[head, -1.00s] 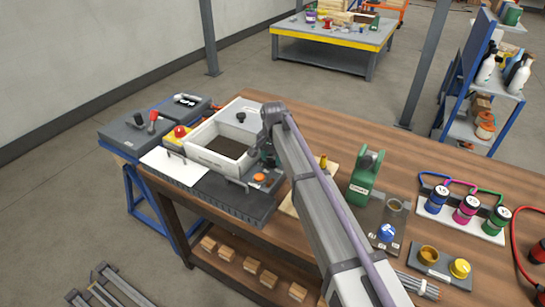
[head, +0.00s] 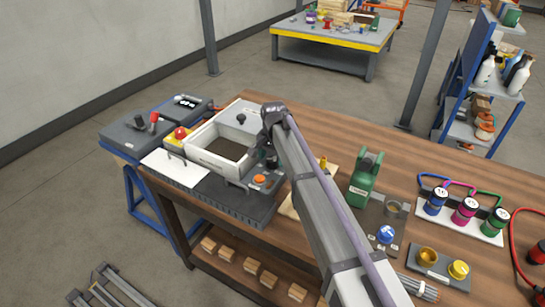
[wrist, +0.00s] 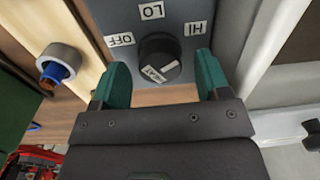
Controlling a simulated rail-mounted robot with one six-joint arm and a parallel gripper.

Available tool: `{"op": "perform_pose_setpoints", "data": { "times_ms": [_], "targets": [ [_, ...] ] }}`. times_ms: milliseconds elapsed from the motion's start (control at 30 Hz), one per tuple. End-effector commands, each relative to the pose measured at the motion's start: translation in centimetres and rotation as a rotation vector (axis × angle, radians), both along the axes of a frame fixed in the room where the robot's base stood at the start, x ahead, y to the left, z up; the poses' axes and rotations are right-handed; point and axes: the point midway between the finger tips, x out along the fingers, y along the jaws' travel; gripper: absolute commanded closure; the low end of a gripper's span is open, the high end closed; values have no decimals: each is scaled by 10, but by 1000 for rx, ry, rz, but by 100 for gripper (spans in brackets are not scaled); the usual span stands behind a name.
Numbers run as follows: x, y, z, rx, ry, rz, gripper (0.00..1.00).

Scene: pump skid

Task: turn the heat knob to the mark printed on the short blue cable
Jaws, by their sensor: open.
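The heat knob (wrist: 160,57) is a dark round knob with a white label on its face, in the wrist view. It sits on a grey panel (wrist: 215,45) with printed tags OFF, LO and HI around it. My gripper (wrist: 162,76) is open, with one green finger on each side of the knob and a gap on both sides. In the head view my gripper (head: 263,158) is by the white frame, and my arm hides the knob. The blue cable (head: 432,177) runs to a blue canister (head: 437,201); I cannot read a mark on the cable.
Magenta (head: 465,210) and green (head: 494,222) canisters stand beside the blue one. A white open frame (head: 222,157) and an orange button (head: 260,180) lie close to my gripper. A green device (head: 365,178) stands right of my arm. Bare wood (head: 330,132) lies behind.

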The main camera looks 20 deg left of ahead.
Motion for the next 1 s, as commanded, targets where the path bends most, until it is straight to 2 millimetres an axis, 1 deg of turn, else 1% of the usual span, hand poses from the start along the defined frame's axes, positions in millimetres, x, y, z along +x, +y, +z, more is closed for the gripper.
{"op": "perform_pose_setpoints", "data": {
  "times_ms": [33, 167, 200, 300, 400, 500, 667, 1000],
  "targets": [
    [0, 0, 16, 0, 0, 0, 31],
    [0, -1, 47, 0, 0, 0, 31],
    [0, -1, 58, 0, 0, 0, 31],
    [0, -2, 82, 0, 0, 0, 31],
    [0, -2, 98, 0, 0, 0, 31],
    [0, -3, 102, 0, 0, 0, 31],
    [0, -3, 99, 0, 0, 0, 31],
    [0, -2, 99, 0, 0, 0, 31]
  ]
}}
